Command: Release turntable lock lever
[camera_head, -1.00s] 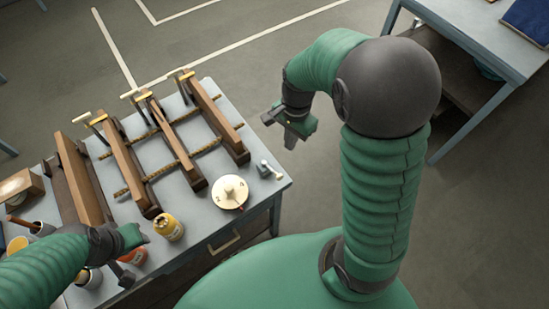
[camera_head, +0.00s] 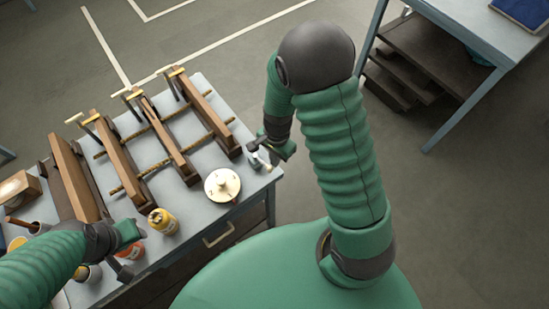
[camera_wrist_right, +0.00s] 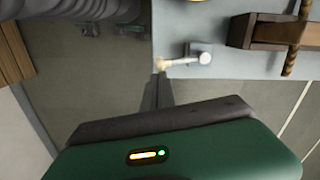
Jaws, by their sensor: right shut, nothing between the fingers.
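A round cream disc with dark marks and a raised centre (camera_head: 222,185), which looks like the turntable, sits near the table's front right corner. Beside it, close to the right edge, is a small grey metal lever (camera_head: 256,164). In the right wrist view the lever (camera_wrist_right: 198,54) shows a grey body and a thin arm with a pale tip pointing left. My right gripper (camera_head: 267,151) is at the corner by the lever. Its fingers (camera_wrist_right: 159,80) are shut and empty, just below the lever's tip in that view. My left gripper (camera_head: 123,268) hangs over the front left; its jaws are unclear.
Wooden beams on dark supports with clamps (camera_head: 152,137) fill the table's back. A yellow-capped jar (camera_head: 163,222) and an orange jar (camera_head: 131,250) stand at the front. Another table (camera_head: 480,35) is at upper right. Open floor lies between.

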